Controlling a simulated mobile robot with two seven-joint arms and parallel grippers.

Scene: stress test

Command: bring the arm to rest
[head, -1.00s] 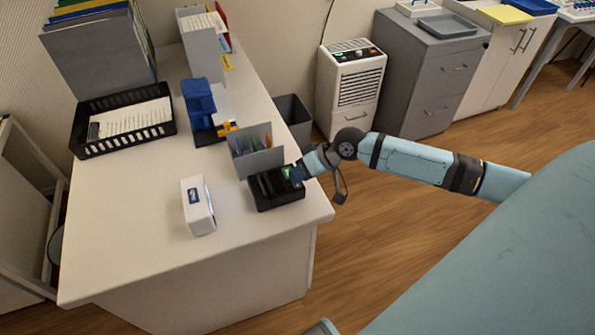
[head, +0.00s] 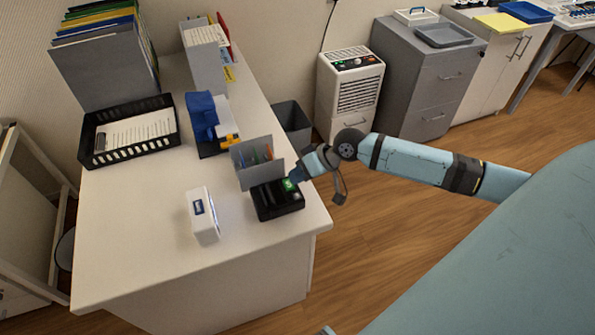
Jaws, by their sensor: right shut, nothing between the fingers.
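My right arm (head: 415,162) comes in from the right, light blue with dark joints. It reaches to the near right corner of the white desk (head: 150,245). My right gripper (head: 297,175) is small in the view, shut and empty. It is at the far right edge of a black device (head: 278,207) with a lit green screen (head: 289,185). I cannot tell whether it touches the device. My left gripper is not in view.
A grey pen holder (head: 257,170) stands just behind the black device. A white box (head: 203,218), a blue dispenser (head: 205,120) and a black tray (head: 128,152) are on the desk. A grey bin (head: 292,124) stands beyond it. Open wooden floor (head: 375,240) lies right of the desk.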

